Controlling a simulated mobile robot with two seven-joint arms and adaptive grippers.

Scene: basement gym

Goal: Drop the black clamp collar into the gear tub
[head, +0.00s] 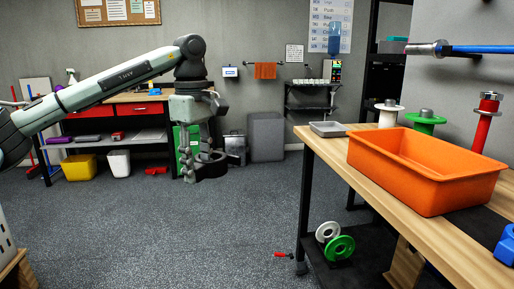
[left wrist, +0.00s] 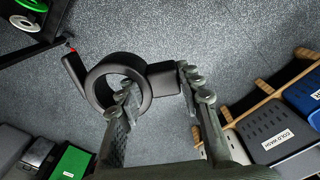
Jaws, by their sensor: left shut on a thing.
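My left gripper (head: 197,158) hangs fingers-down over the open floor, left of the workbench. It is shut on the black clamp collar (head: 211,170). In the left wrist view the collar (left wrist: 146,92) is a thick black ring with a block on one side and a lever on the other; the block lies between the fingertips (left wrist: 160,86). The orange gear tub (head: 425,187) stands on the wooden bench at right, well apart from the collar. Its near wall hides most of its floor. My right gripper is not in view.
A grey tray (head: 327,129) sits on the bench's far left corner (head: 312,143). White (head: 389,105), green (head: 426,117) and red (head: 486,122) items stand behind the tub. A blue bar (head: 480,49) juts out above. Weight plates (head: 340,247) rest below the bench. The middle floor is clear.

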